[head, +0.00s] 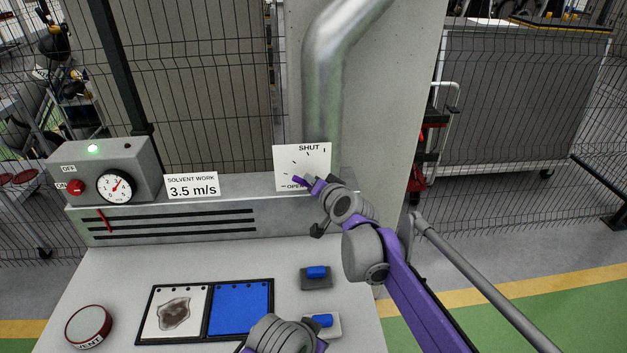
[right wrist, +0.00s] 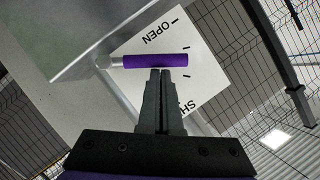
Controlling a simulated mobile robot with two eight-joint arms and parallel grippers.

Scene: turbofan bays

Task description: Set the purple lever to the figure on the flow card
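The purple lever (head: 299,180) stands in front of a white plate (head: 287,157) marked SHUT at the top and OPEN at the bottom. Its handle lies nearer OPEN. In the right wrist view the purple handle (right wrist: 155,61) lies across the fingertips. My right gripper (right wrist: 160,72) has its fingers together, and the tips meet the handle's edge without closing around it; touch is hard to confirm. The flow card (head: 192,185) reads SOLVENT WORK 3.5 m/s. A round gauge (head: 115,187) has a red needle up and right, near 3. My left gripper is not seen.
The grey control box (head: 139,160) carries a lit green lamp (head: 93,149) and a red knob (head: 76,187). A slotted duct (head: 230,222) runs along the bench back. Blue-topped blocks (head: 317,272), a framed blue panel (head: 241,308) and a round tin (head: 88,325) lie in front.

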